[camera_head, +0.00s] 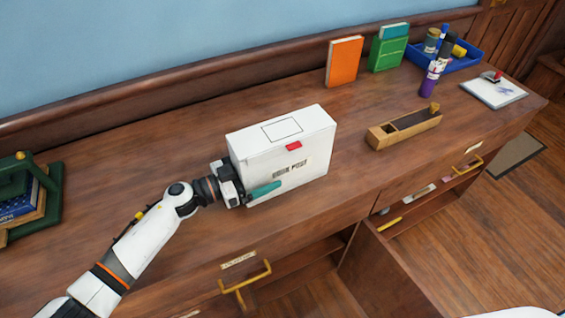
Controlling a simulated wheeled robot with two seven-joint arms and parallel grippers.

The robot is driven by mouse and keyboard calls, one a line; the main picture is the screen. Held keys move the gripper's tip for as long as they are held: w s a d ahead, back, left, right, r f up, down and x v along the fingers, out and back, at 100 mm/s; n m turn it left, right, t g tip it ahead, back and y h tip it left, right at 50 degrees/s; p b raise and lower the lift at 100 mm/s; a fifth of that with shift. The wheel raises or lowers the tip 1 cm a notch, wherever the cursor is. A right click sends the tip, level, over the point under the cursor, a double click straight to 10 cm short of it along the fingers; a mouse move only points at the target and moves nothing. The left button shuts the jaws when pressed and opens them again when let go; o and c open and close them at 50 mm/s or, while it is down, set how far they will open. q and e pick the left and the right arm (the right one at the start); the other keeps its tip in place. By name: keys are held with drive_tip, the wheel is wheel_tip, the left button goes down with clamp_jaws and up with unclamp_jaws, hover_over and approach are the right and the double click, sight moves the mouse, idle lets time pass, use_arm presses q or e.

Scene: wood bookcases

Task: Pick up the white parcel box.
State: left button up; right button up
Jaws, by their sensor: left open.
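The white parcel box (305,168) stands upright on the wooden desk top in the middle of the head view. It has dark lettering on its front face and a small red patch near the top edge. My left gripper (250,190) is at the box's left end, with one teal finger showing along the lower left of the front face. The other finger is hidden behind the box. The gripper is open, with the box's left end apparently between its fingers; I cannot tell whether they touch it. My right gripper is not in view.
A long wooden tray (388,142) lies right of the box. An orange book (344,62), a green book (388,54) and a blue bin (465,62) stand at the back right. A green book holder (52,190) is far left. A drawer handle (245,283) juts from the front.

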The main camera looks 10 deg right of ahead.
use_arm(q)
drive_tip(key=c, duration=1.2)
drive_tip(key=shift+c, duration=0.4)
drive_tip(key=shift+r, duration=0.15)
